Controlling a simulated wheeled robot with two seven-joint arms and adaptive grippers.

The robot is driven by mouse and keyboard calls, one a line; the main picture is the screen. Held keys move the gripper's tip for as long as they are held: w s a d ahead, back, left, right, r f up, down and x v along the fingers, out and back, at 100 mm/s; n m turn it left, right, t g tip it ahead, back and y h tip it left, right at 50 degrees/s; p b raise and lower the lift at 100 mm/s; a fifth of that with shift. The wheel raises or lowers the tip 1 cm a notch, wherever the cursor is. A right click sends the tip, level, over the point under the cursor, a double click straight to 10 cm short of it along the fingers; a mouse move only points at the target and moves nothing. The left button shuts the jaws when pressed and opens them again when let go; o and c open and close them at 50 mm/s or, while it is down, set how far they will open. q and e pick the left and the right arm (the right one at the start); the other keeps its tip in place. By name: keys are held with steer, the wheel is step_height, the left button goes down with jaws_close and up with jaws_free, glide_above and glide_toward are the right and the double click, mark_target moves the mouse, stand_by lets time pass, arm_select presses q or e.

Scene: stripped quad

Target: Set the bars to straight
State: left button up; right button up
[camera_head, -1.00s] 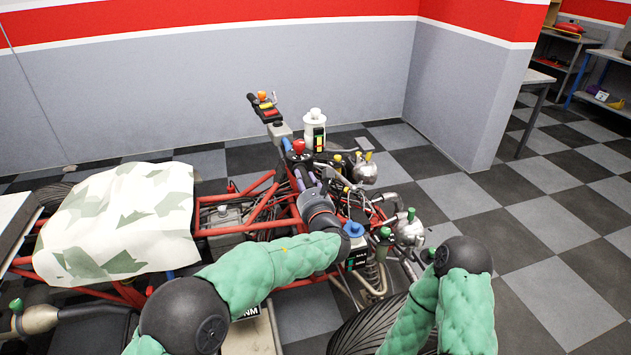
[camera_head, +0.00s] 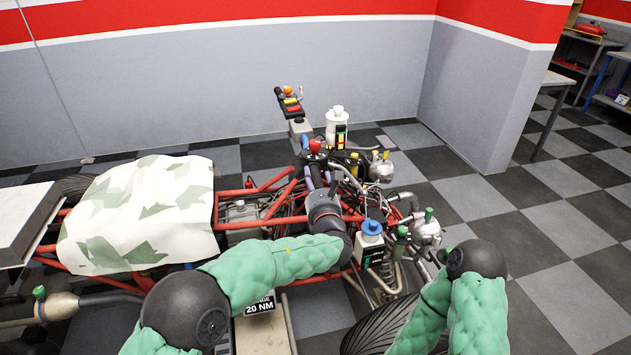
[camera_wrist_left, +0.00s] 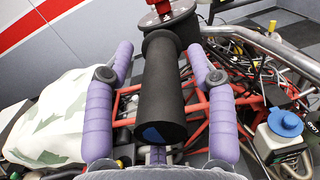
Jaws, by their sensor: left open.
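One end of the bars, a thick black cylindrical grip (camera_wrist_left: 162,85), fills the middle of the left wrist view with a blue patch at its near end. My left gripper (camera_wrist_left: 155,85) is open, with its purple padded fingers on either side of the grip; whether they touch it I cannot tell. In the head view the left gripper (camera_head: 318,177) is small and partly hidden by its own wrist. A red knob (camera_head: 316,146) stands just past it. The rest of the bars is hard to make out. My right arm shows at the lower right, but its gripper does not.
The stripped quad's red tube frame (camera_head: 275,207) surrounds the work area. A blue-capped white bottle (camera_head: 371,243) and a white bottle (camera_head: 336,128) stand close by. A camouflage cover (camera_head: 145,215) lies to the left. Checkered floor is clear at right.

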arm_select(q)
steer(key=s+d, duration=0.1)
steer(key=s, duration=1.1)
steer(key=shift+d+f, duration=0.2)
steer(key=s+a+f+n+g+y+p, duration=0.1)
steer(key=a+f+n+g, duration=0.4)
steer(key=f, duration=1)
steer(key=s+a+f+n+g+p, duration=0.1)
steer(key=s+a+f+n+g, duration=0.1)
steer(key=s+a+f+g, duration=0.35)
steer(key=s+a+f+n+g+p, duration=0.1)
steer(key=s+a+f+g, duration=0.15)
steer(key=f, duration=0.55)
steer(key=s+a+f+n+g+h+p, duration=0.1)
steer(key=s+f+n, duration=0.4)
steer(key=s+n, duration=0.5)
steer(key=s+a+f+n+g+h+p, duration=0.1)
steer(key=s+f+n+g+h+p, duration=0.2)
steer(key=s+n, duration=0.7)
step_height(320, 180, down, 3)
steer(key=n+h, duration=0.3)
steer(key=n, duration=0.4)
steer(key=shift+a+n+g, duration=0.2)
steer(key=shift+n+g, duration=0.1)
steer(key=shift+g, duration=0.1)
